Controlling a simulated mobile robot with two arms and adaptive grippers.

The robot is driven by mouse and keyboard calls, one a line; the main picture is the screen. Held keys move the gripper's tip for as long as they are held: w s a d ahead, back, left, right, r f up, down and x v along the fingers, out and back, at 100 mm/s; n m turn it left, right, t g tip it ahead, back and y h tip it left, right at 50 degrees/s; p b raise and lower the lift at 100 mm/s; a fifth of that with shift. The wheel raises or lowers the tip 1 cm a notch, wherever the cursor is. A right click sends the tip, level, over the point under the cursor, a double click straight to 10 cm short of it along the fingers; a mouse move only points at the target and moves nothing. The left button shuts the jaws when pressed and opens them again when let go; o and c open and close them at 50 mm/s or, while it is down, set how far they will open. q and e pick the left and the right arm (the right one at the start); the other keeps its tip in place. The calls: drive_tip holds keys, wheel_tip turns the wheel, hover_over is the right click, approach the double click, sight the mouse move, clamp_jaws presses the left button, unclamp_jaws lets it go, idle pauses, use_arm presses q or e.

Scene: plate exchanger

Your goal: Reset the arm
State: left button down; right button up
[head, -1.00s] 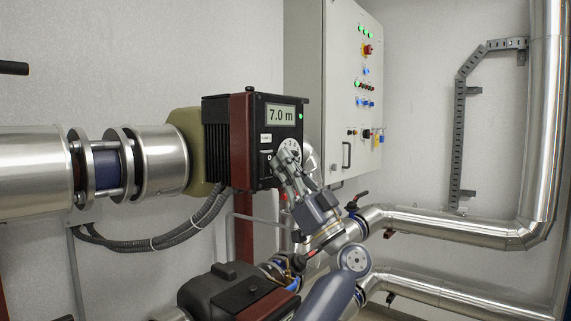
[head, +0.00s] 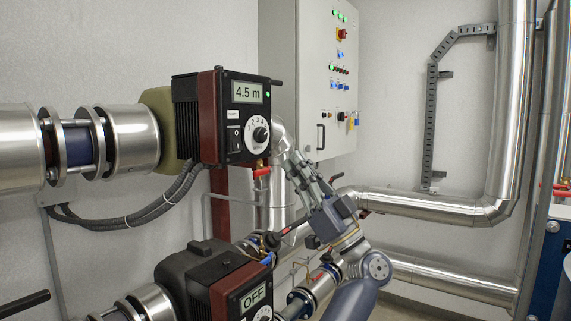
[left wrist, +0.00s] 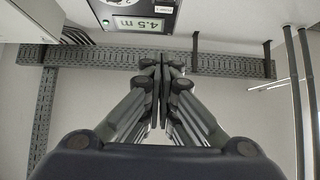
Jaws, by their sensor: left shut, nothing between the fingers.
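My left gripper (head: 297,168) is shut and empty, to the right of the upper pump controller (head: 243,120) and clear of its dial (head: 261,134). The controller's display (head: 247,92) reads 4.5 m, with a green light beside it. In the left wrist view, the shut fingers (left wrist: 162,66) point toward the picture's top, and the 4.5 m display (left wrist: 138,24) shows upside down above them. A lower pump controller (head: 240,293) has a display that reads OFF. My right gripper is not in view.
A control cabinet (head: 328,80) with lit buttons stands on the wall behind the gripper. Silver pipes (head: 430,207) run to the right, and a large pipe (head: 130,138) enters the upper pump from the left. A red-handled valve (head: 262,171) sits below the upper controller.

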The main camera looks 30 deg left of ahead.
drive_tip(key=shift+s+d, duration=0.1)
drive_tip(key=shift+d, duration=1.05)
